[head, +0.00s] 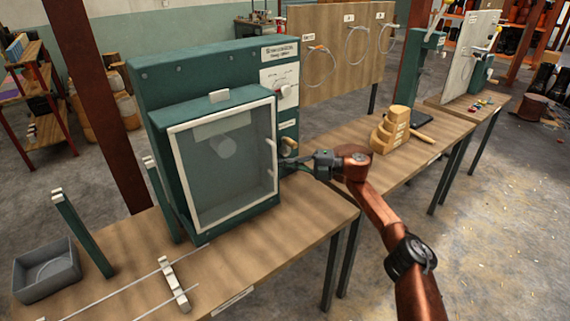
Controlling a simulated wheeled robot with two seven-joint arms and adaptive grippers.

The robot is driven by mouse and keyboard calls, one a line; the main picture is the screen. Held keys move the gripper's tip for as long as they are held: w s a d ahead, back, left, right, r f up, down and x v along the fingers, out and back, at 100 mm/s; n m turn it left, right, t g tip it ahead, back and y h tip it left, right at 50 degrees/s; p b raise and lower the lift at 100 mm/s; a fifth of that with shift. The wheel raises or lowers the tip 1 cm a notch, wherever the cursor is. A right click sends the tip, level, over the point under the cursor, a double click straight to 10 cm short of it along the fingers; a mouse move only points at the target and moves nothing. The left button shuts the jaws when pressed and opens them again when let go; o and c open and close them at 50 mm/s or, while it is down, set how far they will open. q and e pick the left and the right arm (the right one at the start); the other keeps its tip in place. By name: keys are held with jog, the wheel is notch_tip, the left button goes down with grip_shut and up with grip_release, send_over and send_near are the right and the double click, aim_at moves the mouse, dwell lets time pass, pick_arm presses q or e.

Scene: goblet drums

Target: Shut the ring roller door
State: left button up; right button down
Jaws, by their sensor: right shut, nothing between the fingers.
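The ring roller (210,72) is a dark green machine on the near workbench. Its door (226,192) is a clear pane in a white frame, across the front of the green box. It looks flush or nearly flush with the box; I cannot tell whether a small gap remains. A pale roller shows through the pane. A white handle (271,157) is on the door's right edge. My right gripper (288,163) is shut and empty, just right of the handle and below a brass-coloured knob (290,145). I cannot tell whether it touches the door. My left gripper is out of view.
A grey tray (47,271), a green post (82,234) and thin rails with a white block (175,284) occupy the bench's left and front. A stepped wooden block (391,130) stands on the bench to the right. A wooden board (340,45) with wire loops stands behind.

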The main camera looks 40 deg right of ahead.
jog(key=shift+w+a+r, duration=0.1)
jog(key=shift+w+a, duration=0.15)
jog(key=shift+a, duration=0.1)
jog(key=v, duration=1.2)
jog(key=shift+s+d, duration=0.2)
jog(key=shift+d, duration=0.15)
